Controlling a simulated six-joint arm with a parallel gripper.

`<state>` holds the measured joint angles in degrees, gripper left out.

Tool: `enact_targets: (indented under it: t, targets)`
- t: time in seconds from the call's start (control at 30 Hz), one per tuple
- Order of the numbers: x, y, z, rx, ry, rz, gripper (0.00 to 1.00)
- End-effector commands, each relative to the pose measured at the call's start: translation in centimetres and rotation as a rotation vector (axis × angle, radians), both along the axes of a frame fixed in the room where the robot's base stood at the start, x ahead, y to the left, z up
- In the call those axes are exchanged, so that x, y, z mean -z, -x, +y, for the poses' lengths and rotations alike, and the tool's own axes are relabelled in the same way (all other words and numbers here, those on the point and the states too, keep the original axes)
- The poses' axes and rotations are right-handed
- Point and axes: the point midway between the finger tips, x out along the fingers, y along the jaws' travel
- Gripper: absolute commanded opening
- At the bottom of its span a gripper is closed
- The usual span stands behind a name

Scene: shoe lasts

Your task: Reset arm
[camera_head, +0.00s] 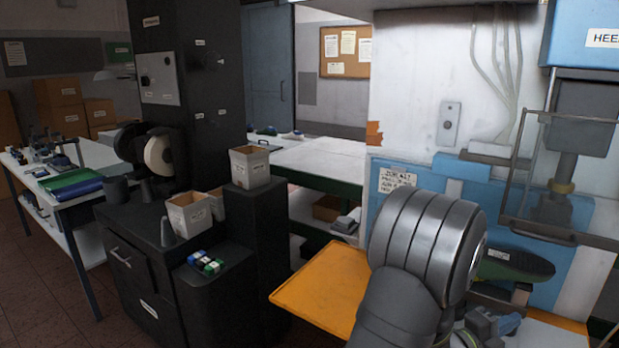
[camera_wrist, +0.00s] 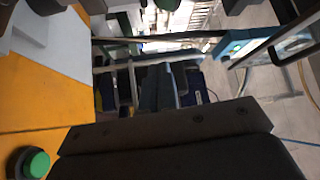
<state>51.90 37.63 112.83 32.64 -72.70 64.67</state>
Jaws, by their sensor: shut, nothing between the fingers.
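My arm (camera_head: 425,245) rises at the lower right of the head view, in front of the blue and white machine. Its rounded grey joint hides part of that machine. In the wrist view, my gripper (camera_wrist: 165,127) shows as a wide dark block across the bottom. It is shut, with nothing seen held in it. In the head view the gripper cannot be clearly made out behind the arm.
The machine (camera_head: 410,110) has a guard frame (camera_head: 515,165) at right, with a dark green shoe-last shape (camera_head: 515,265) below. An orange shelf (camera_head: 320,295) lies left of my arm. A black cabinet (camera_head: 140,270) holds white bins (camera_head: 190,213). A green button (camera_wrist: 38,163) shows in the wrist view.

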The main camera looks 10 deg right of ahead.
Motion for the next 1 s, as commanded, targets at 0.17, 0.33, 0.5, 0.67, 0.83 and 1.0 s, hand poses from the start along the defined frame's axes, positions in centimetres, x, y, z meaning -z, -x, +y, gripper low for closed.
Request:
enact_targets:
  t: [0.17, 0.33, 0.5, 0.67, 0.83, 1.0]
  targets:
    - [1.9, -3.2, 0.3, -0.003, -0.001, 0.001, 0.0]
    - [3.7, -6.0, 0.6, -0.003, -0.001, 0.002, 0.0]
    - [4.7, -5.4, -0.9, -0.015, -0.096, -0.092, 0.0]
    - [5.9, -4.8, -2.1, -0.028, -0.198, -0.193, 0.0]
    - [7.2, -4.1, -3.3, -0.032, -0.307, -0.301, 0.0]
    - [8.4, -3.3, -4.2, -0.025, -0.414, -0.411, 0.0]
